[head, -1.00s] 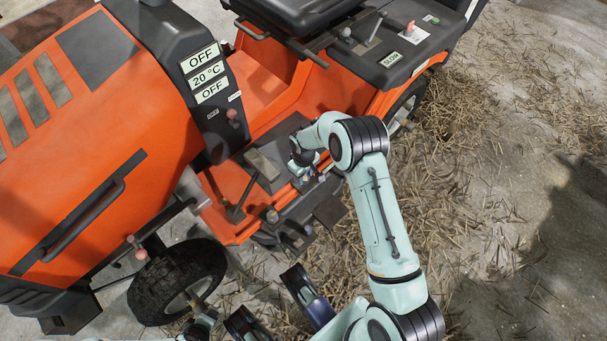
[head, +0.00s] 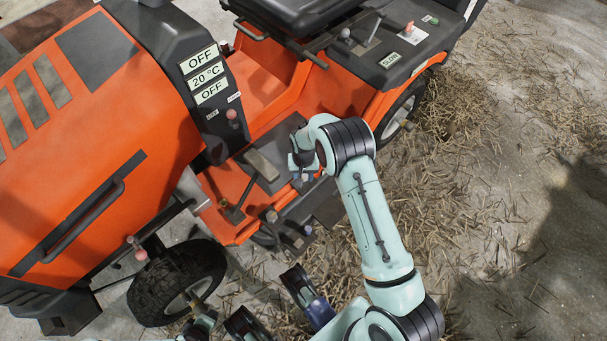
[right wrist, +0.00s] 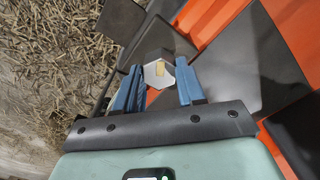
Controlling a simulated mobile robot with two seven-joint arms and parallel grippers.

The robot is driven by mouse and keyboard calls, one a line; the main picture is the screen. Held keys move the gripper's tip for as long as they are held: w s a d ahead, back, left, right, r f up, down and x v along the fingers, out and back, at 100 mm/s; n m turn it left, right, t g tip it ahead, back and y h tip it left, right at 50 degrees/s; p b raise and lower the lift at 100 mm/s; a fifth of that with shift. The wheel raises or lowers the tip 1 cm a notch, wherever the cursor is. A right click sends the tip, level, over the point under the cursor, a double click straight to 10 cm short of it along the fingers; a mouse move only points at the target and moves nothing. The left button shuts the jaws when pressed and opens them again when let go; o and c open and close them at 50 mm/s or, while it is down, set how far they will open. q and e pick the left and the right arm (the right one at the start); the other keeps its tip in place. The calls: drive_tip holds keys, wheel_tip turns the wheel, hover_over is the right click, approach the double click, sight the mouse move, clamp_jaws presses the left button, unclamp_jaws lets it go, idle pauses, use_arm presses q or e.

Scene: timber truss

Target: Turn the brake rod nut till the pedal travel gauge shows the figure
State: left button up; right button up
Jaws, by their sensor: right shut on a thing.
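My right gripper (right wrist: 158,85) is shut on a pale hexagonal nut (right wrist: 157,74) with a small tan middle; a blue finger lies on each side of it. In the head view the right gripper (head: 304,174) is low at the tractor's footboard, and my own wrist hides the nut. A tan-topped pedal (head: 261,164) is just left of it. The dash displays (head: 206,73) read OFF, 20 °C and OFF; which one, if any, is the pedal gauge is unclear. Dark finger-like parts (head: 300,287) at the bottom edge seem to be my left gripper, partly cut off.
The orange tractor (head: 110,150) fills the left and middle. A lever (head: 237,205) rises from the footboard near the pedal, and a front wheel (head: 180,283) stands below. Straw-strewn ground (head: 470,190) to the right is open.

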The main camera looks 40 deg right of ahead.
idle(0.4)
drive_tip(key=o, duration=1.1)
drive_tip(key=shift+c, duration=0.2)
use_arm(q)
drive_tip(key=s+d+r+g+h+p, duration=0.1)
drive_tip(key=s+d+r+p, duration=0.1)
drive_tip(key=s, duration=0.3)
drive_tip(key=shift+s+d+r+g+p, duration=0.2)
drive_tip(key=shift+d+r+g+p, duration=0.15)
drive_tip(key=shift+r+p, duration=0.4)
use_arm(e)
wheel_tip(320, 180, up, 13)
drive_tip(key=shift+r, duration=0.2)
